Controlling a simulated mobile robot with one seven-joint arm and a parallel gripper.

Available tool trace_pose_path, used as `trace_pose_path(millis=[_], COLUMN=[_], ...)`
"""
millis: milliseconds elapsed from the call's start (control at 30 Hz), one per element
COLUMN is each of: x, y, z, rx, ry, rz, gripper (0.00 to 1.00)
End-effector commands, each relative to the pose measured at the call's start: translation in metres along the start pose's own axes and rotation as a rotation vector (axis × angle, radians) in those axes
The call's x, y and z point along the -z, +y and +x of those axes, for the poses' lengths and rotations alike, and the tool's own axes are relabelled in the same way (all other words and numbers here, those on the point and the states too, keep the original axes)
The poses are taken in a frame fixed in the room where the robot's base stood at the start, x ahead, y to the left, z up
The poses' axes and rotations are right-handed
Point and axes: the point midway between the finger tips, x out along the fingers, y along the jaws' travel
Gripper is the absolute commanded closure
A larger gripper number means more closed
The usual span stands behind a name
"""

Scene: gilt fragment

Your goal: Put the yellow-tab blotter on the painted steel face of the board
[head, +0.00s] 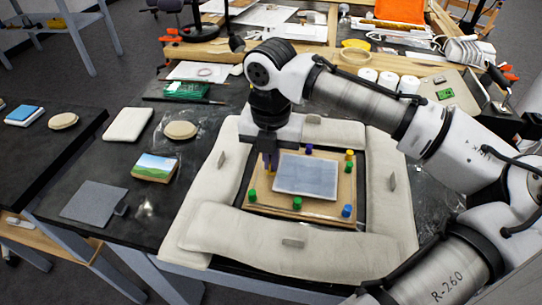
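My gripper (270,166) points down over the left part of the wooden board (320,208). A small yellow piece (269,173) shows at its fingertips; I cannot tell whether it is a blotter's tab or a peg, or whether the fingers grip it. A flat grey-blue plate (306,176) lies on or just above the board, right of the gripper; its contact is unclear. No yellow-tab blotter can be picked out for certain. A grey sheet with a dark tab (93,204) lies at the table's front left.
Green, blue and yellow pegs stand around the board, including a front green one (297,203). Pale padded cushions (275,240) surround it. A landscape block (154,167), a round disc (181,130) and a cream pad (128,124) lie to the left. White rolls (388,80) stand behind.

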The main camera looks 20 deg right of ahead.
Motion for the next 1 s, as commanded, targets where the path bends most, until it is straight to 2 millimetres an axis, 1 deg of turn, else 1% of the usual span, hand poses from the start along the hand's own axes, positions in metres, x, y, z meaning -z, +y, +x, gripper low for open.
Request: trace_pose_path(millis=[433, 700, 900, 1000], x=[0.0002, 0.0001, 0.0000, 0.0000], y=[0.0004, 0.0002, 0.0002, 0.0002], z=[0.0067, 0.0074, 0.0073, 0.0073], rx=[-0.001, 0.000, 0.000, 0.000], ry=[0.000, 0.000, 0.000, 0.000], rz=[-0.001, 0.000, 0.000, 0.000], gripper=[1.00, 1.00, 0.73, 0.72])
